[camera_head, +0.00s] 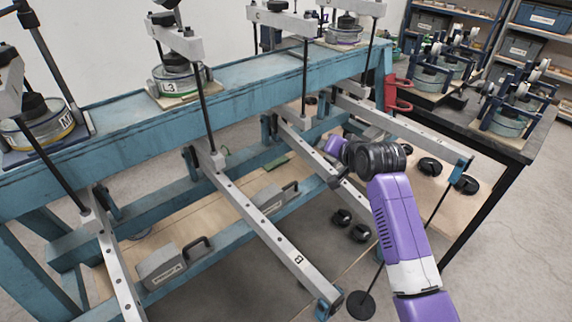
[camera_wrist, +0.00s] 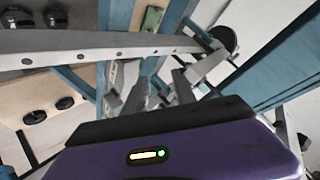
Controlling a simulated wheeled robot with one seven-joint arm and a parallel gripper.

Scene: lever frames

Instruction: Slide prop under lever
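In the head view a grey block prop with a dark handle (camera_head: 168,267) lies on the lower board between the left and middle levers. A second grey prop with a handle (camera_head: 268,199) lies just right of the middle lever (camera_head: 262,224), partly hidden by it. In the wrist view, grey finger-like parts (camera_wrist: 160,92) show past the purple housing, below a long grey lever (camera_wrist: 95,48). I see no prop clearly held.
A blue steel frame (camera_head: 245,92) carries weight pans and hanging rods. Black round weights (camera_head: 342,217) lie on the board and floor near my arm. A dark table with instruments (camera_head: 470,110) stands at the right.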

